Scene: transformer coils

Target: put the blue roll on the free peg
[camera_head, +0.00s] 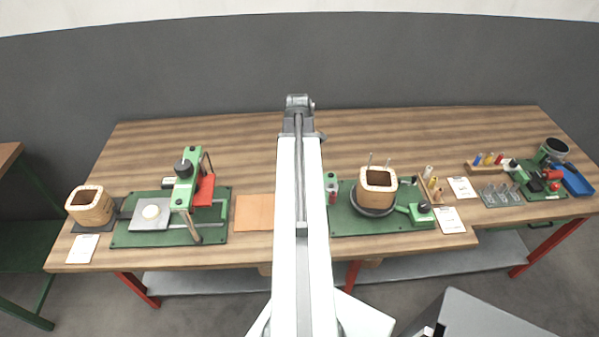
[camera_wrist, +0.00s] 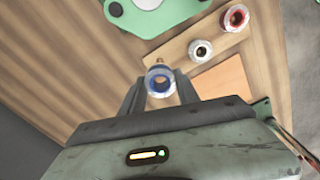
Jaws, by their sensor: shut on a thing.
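The blue roll (camera_wrist: 159,81) is seen end-on in the wrist view, a pale ring with a blue inside. My gripper (camera_wrist: 160,88) is shut on it, one finger on each side. Beyond it is a wooden strip (camera_wrist: 172,58) bearing a roll with a dark hole (camera_wrist: 200,50) and a red roll (camera_wrist: 235,18). The held roll appears in front of the strip's near end. I cannot tell its height above the strip. A free peg cannot be made out clearly. In the head view my arm hides the held roll.
A green machine part (camera_wrist: 165,12) lies beyond the strip, and a tan sheet (camera_wrist: 222,85) beside it. In the head view, a coil (camera_head: 377,190) stands right of my arm and a green press (camera_head: 185,185) left. The wooden table (camera_head: 220,140) is clear at the back.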

